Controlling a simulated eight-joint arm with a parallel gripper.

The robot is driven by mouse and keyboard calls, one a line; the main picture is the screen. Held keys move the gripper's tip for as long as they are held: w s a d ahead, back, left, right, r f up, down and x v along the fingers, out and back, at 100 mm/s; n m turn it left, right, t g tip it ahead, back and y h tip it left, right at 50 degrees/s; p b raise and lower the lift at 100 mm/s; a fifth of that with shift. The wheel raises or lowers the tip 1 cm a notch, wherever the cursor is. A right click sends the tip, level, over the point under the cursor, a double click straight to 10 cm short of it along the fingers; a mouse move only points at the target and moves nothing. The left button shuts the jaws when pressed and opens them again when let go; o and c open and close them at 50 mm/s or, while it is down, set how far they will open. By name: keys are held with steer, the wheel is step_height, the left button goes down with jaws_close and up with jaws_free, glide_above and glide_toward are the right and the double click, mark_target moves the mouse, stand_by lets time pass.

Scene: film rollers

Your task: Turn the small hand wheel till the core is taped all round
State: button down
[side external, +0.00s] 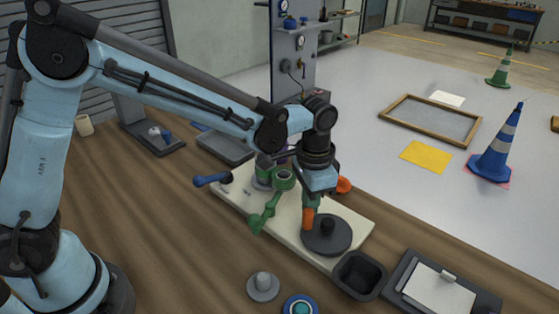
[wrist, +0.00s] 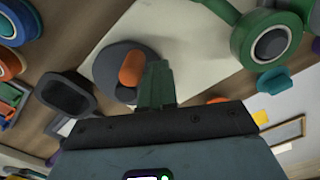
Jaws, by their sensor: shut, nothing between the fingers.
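The small hand wheel, a dark grey disc (side external: 327,234) with an upright orange handle (side external: 308,219), sits at the near right end of a cream board (side external: 352,222). In the wrist view the wheel (wrist: 108,64) and its orange handle (wrist: 132,68) lie just left of the fingers. My gripper (side external: 317,203), with green fingers (wrist: 158,70), is shut and empty, close beside the handle; I cannot tell whether it touches. A green round part (side external: 283,179) with an arm stands behind the wheel, also in the wrist view (wrist: 268,42). I cannot make out the core or any tape.
A dark open bin (side external: 346,281) stands by the board's near corner, with a clipboard (side external: 440,289) to its right. A grey knobbed disc (side external: 263,286) and a blue roll (side external: 300,309) are at the front.

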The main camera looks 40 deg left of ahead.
steer(key=shift+s, duration=0.1)
steer(key=shift+s, duration=0.85)
steer(key=shift+s+d, duration=0.2)
steer(key=shift+s, duration=0.3)
steer(key=shift+s+d, duration=0.1)
steer(key=shift+s+d, duration=0.2)
steer(key=shift+s, duration=0.2)
steer(key=shift+s+d, duration=0.1)
steer(key=shift+d, duration=0.05)
stand_by(0.3)
steer(key=shift+s+d, duration=0.3)
steer(key=shift+d, duration=0.05)
steer(key=shift+s+d, duration=0.1)
steer(key=shift+d, duration=0.05)
